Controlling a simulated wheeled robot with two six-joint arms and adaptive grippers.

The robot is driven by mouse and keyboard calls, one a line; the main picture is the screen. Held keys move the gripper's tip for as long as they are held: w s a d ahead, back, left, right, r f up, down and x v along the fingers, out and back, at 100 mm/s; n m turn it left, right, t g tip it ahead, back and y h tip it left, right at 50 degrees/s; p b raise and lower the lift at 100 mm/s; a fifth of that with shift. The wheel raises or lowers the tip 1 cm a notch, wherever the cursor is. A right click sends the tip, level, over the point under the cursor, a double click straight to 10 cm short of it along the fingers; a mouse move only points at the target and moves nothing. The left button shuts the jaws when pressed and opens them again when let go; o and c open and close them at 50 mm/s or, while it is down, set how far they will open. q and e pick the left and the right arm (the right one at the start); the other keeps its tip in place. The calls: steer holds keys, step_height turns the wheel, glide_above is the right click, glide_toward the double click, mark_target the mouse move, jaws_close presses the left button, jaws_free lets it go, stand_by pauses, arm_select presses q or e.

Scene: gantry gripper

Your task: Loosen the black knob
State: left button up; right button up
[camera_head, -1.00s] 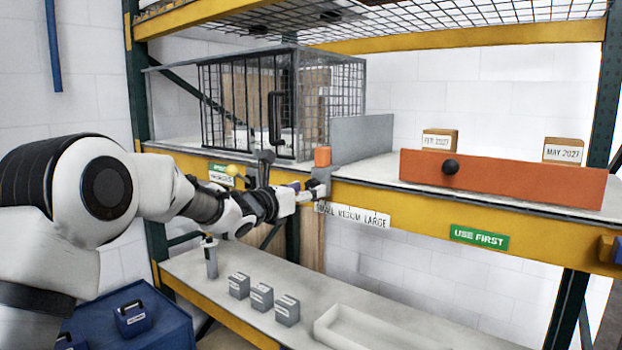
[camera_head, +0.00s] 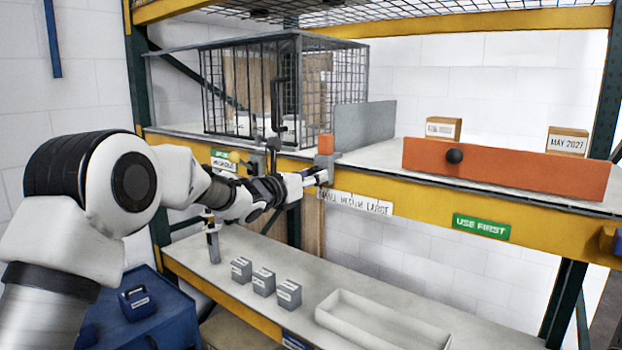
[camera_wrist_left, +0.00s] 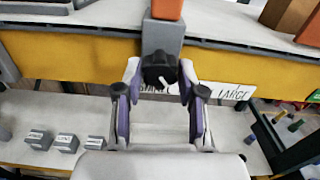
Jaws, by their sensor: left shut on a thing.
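The black knob (camera_wrist_left: 159,72) is on the front of a grey block below an orange block (camera_head: 326,146), at the yellow shelf beam. The knob has a pale mark on its face. My left gripper (camera_head: 318,178) reaches it from the left. In the left wrist view the fingers of my left gripper (camera_wrist_left: 159,84) are on both sides of the knob and shut on it. In the head view the gripper mostly hides the knob.
A wire cage (camera_head: 250,95) stands on the shelf behind my left arm. An orange-red board (camera_head: 500,170) with a black ball handle lies along the shelf's right front. Several grey blocks (camera_head: 263,281) and a pale tray (camera_head: 385,322) are on the lower shelf.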

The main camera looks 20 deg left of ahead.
arm_select(q)
steer(key=n, duration=2.8)
steer(key=shift+r+p, duration=0.25)
steer(key=shift+p, duration=0.1)
steer(key=shift+n, duration=0.3)
steer(key=o, duration=1.1)
steer(key=shift+d, duration=0.1)
steer(key=shift+o, duration=0.2)
